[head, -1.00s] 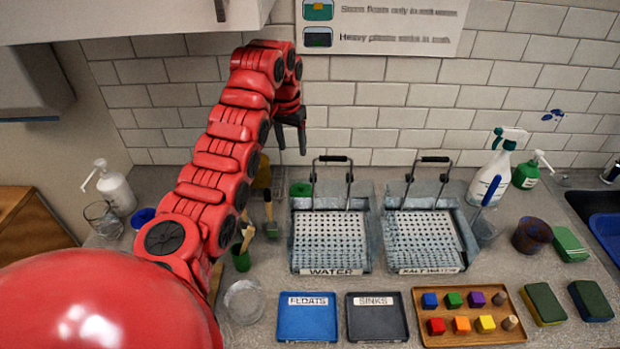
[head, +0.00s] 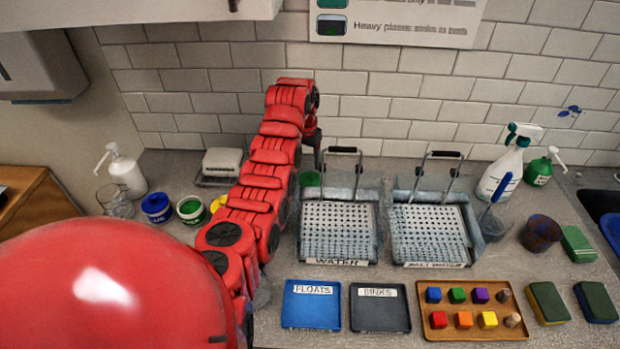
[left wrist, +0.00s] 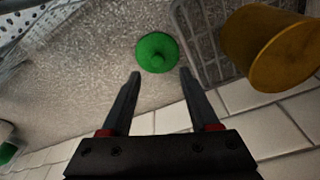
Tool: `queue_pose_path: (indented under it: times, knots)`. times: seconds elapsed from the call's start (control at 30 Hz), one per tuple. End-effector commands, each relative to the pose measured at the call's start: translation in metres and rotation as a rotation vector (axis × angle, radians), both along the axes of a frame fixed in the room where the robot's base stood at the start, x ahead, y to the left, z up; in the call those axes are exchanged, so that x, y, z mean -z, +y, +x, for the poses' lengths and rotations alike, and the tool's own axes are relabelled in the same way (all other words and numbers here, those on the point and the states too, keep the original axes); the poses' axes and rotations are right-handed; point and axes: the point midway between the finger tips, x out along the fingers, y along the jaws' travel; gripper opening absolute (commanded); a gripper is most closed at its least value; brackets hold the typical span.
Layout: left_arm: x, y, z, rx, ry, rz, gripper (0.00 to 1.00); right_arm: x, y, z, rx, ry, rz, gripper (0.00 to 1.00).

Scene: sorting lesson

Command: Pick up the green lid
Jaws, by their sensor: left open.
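The green lid (left wrist: 157,50) is round with a small knob on top and lies on the grey counter in the left wrist view. In the head view only part of the green lid (head: 311,178) shows, behind the left basket and beside my arm. My left gripper (left wrist: 160,74) is open and empty, its two fingers pointing toward the lid with the lid just beyond and between the tips. In the head view the left gripper (head: 318,160) is lowered over the back of the counter, mostly hidden by its arm. My right gripper is not in view.
The WATER basket (head: 338,262) with its upright handle stands close to the lid. A yellow cylinder (left wrist: 268,48) and a grey wire rack (left wrist: 200,45) flank the lid on the right in the wrist view. The tiled wall (left wrist: 250,95) is close behind.

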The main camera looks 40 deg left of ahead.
Motion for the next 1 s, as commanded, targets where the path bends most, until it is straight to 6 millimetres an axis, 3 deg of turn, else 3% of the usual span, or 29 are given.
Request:
queue_pose_path:
  times: [0.27, 0.5, 0.77, 0.8, 1.0]
  knots:
    - [0.031, -0.005, 0.001, 0.002, 0.007, -0.005, 0.61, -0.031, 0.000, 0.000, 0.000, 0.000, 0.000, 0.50]
    - [0.052, -0.003, 0.004, 0.001, 0.006, -0.001, 0.61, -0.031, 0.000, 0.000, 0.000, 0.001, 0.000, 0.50]
    - [0.054, -0.002, 0.005, 0.001, 0.001, 0.000, 0.61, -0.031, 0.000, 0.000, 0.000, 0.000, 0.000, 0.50]
    - [0.054, -0.002, 0.005, 0.001, 0.001, 0.000, 0.60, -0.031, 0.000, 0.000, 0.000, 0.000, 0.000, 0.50]
    - [0.054, -0.002, 0.005, 0.001, 0.002, 0.000, 0.24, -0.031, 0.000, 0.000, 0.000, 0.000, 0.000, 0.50]
